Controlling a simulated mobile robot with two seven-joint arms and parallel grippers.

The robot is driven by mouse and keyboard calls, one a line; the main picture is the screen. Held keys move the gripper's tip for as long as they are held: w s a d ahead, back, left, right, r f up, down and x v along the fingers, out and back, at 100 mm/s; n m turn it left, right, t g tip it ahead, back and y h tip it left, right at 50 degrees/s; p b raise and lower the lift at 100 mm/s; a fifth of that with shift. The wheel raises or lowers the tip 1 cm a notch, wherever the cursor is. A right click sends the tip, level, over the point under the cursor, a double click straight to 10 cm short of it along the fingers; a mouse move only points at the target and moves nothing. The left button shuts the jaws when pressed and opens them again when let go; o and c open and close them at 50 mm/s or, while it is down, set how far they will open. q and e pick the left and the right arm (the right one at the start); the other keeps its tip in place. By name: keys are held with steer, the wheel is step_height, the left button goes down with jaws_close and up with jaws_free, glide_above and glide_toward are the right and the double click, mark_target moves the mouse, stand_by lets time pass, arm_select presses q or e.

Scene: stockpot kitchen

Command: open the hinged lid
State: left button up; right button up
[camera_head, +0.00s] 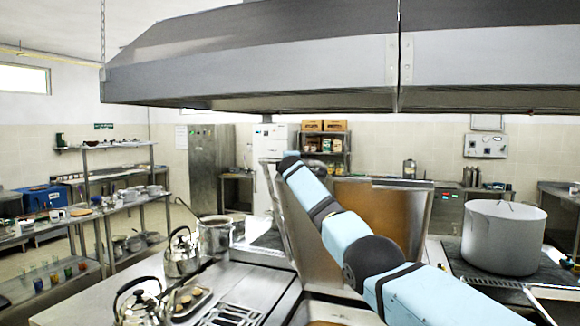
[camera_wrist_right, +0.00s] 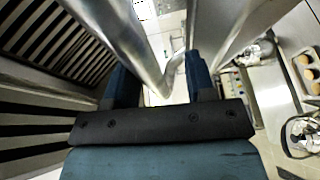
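A large steel lid (camera_head: 283,222) stands tilted up steeply in the middle of the head view, beside a brownish metal panel (camera_head: 375,208). My right arm reaches across it from the lower right. My right gripper (camera_head: 287,162) is at the lid's upper edge, its fingers too small to make out there. In the right wrist view, the two fingers of my right gripper (camera_wrist_right: 160,80) stand apart. A bent metal bar (camera_wrist_right: 140,45), seemingly a handle, passes at the fingers and partly covers the left one. I cannot tell whether they touch it. My left gripper is not in view.
A large white pot (camera_head: 503,240) stands on the right. Kettles (camera_head: 181,252) and a tray of food (camera_head: 187,300) stand on the steel counter at left. A wide hood (camera_head: 250,75) hangs above. Shelving stands further left.

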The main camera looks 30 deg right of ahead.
arm_select(q)
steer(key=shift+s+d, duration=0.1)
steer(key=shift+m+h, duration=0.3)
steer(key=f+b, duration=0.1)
steer(key=b, duration=0.1)
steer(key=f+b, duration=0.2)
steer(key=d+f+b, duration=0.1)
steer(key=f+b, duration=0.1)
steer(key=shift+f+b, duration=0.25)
steer(key=shift+b, duration=0.05)
arm_select(e)
steer(key=v, duration=1.4)
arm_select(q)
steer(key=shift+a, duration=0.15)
arm_select(e)
steer(key=shift+w+r, duration=0.1)
